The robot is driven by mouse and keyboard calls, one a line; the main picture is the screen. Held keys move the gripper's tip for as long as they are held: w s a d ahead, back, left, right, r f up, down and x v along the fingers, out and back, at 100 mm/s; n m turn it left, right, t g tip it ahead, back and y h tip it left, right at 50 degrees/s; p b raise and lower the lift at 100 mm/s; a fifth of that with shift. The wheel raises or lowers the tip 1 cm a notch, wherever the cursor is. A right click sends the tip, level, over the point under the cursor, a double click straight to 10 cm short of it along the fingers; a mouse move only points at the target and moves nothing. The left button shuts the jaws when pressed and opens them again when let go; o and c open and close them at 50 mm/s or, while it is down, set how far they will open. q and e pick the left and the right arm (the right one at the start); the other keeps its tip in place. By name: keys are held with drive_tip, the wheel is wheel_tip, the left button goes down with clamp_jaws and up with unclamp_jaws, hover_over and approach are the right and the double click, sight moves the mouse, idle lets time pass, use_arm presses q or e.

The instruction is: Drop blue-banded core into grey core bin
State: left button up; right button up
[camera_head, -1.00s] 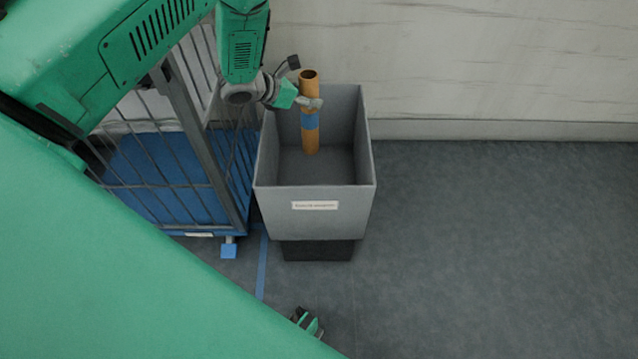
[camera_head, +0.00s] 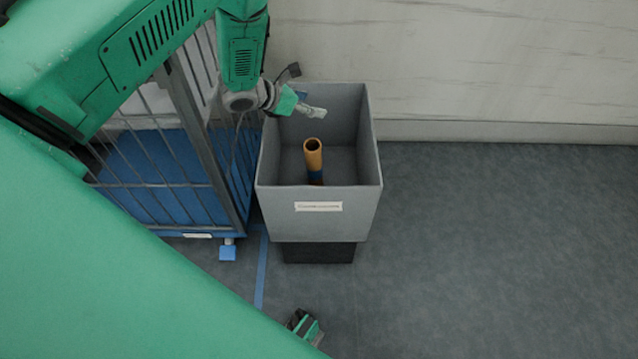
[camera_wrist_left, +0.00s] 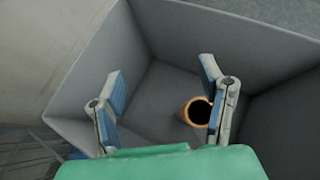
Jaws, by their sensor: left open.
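The blue-banded core (camera_head: 313,153), a brown tube with a blue band, stands roughly upright inside the grey core bin (camera_head: 318,215). Its lower end is hidden behind the bin's front wall. My left gripper (camera_head: 318,112) is over the back left part of the bin, above and apart from the core. In the left wrist view the left gripper (camera_wrist_left: 162,100) has its two fingers spread with nothing between them. The core's open top (camera_wrist_left: 197,112) shows beside the right finger, partly covered by it. Part of my right gripper (camera_head: 305,325) shows low in the head view; its jaws are unclear.
A wire-sided cage trolley (camera_head: 190,140) with a blue base stands close to the left of the bin. A pale wall (camera_head: 470,60) runs behind. The grey floor (camera_head: 500,240) to the right is clear.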

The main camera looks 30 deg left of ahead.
use_arm(q)
wheel_tip(320, 180, up, 10)
drive_tip(key=shift+f, duration=0.15)
use_arm(e)
drive_tip(key=shift+d, duration=0.1)
use_arm(q)
drive_tip(key=shift+d, duration=0.2)
use_arm(e)
drive_tip(key=shift+w, duration=0.1)
